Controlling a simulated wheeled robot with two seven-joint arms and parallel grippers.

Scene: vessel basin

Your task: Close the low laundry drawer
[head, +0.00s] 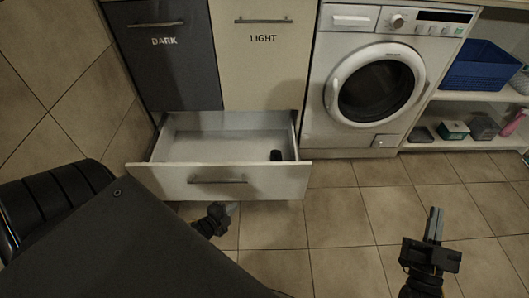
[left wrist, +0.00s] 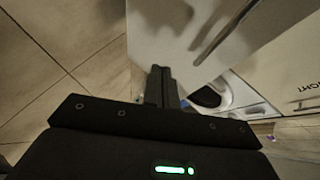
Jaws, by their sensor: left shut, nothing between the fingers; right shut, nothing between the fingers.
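The low laundry drawer (head: 222,188) is pulled out below the DARK and LIGHT cabinet fronts. It has a white front with a dark bar handle (head: 217,182), and a small dark object (head: 276,155) lies inside at the right. My left gripper (head: 228,208) is shut and empty, low in front of the drawer front, just below the handle. In the left wrist view my shut fingers (left wrist: 160,75) point at the pale drawer front (left wrist: 170,40); I cannot tell whether they touch it. My right gripper (head: 434,212) is shut and empty, over the floor at the right.
A washing machine (head: 372,85) stands right of the drawer. An open shelf unit holds a blue basket (head: 483,68) and several small items. A dark panel (head: 130,245) and a black ribbed thing (head: 50,205) fill the lower left. The tiled floor (head: 340,230) in the middle is clear.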

